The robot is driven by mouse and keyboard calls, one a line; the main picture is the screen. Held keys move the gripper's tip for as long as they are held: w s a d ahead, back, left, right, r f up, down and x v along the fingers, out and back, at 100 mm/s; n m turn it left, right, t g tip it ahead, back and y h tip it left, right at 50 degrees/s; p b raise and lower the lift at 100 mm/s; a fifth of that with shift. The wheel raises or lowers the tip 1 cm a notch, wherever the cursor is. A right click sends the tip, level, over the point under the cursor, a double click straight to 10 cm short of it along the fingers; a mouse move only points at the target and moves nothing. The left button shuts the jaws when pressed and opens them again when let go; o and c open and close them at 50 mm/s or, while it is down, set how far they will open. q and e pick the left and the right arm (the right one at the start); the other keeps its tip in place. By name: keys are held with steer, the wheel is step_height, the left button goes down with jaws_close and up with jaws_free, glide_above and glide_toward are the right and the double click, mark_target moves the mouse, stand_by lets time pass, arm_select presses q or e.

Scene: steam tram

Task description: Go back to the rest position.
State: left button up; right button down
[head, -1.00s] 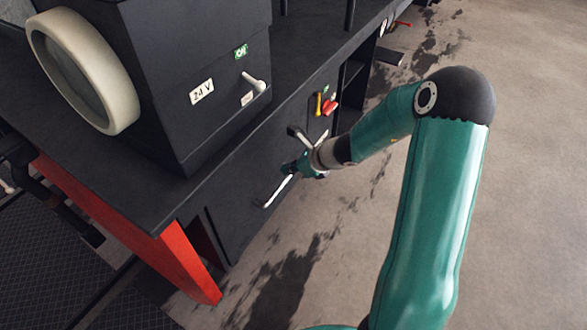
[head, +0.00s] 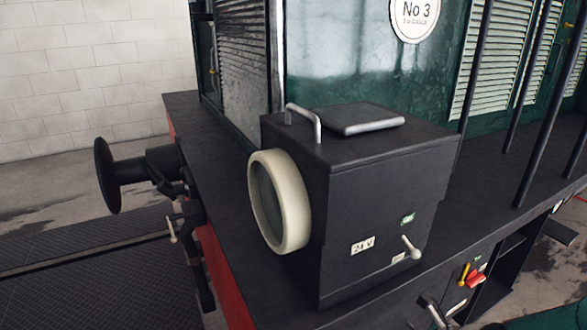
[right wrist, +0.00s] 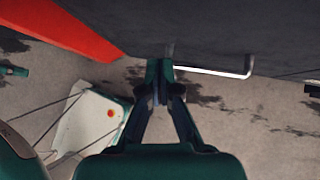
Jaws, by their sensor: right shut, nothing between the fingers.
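My right gripper (right wrist: 162,85) shows in the right wrist view with its fingers shut and empty. Its tips are close to the left end of a bent silver handle (right wrist: 220,70) on the dark side panel (right wrist: 280,40). I cannot tell whether they touch. In the head view the right gripper is out of frame. My left gripper is in neither view.
A black lamp box (head: 375,200) with a cream-rimmed lens (head: 280,200) stands on the tram's dark running plate (head: 225,185). A small lever (head: 410,246) sits on its side. A buffer (head: 108,175) sticks out at left. A red beam (right wrist: 70,30) edges the right wrist view.

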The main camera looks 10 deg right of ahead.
steer(key=s+a+f+n+g+p, duration=0.2)
steer(key=s+a+f+n, duration=0.2)
steer(key=a+n, duration=0.3)
steer(key=s+a+f+n+g+p, duration=0.1)
steer(key=s+a+f+n+g, duration=0.1)
steer(key=s+a+f+n, duration=0.2)
steer(key=s+a+f+n+g+p, duration=0.2)
steer(key=s+a+n, duration=0.4)
steer(key=n, duration=1.2)
steer(key=a+f+g, duration=0.1)
steer(key=a+f, duration=0.1)
steer(key=a, duration=0.2)
steer(key=shift+a+f+h+p, duration=0.3)
steer(key=shift+a+f+p, duration=0.05)
steer(key=shift+f, duration=0.05)
steer(key=shift+s, duration=0.1)
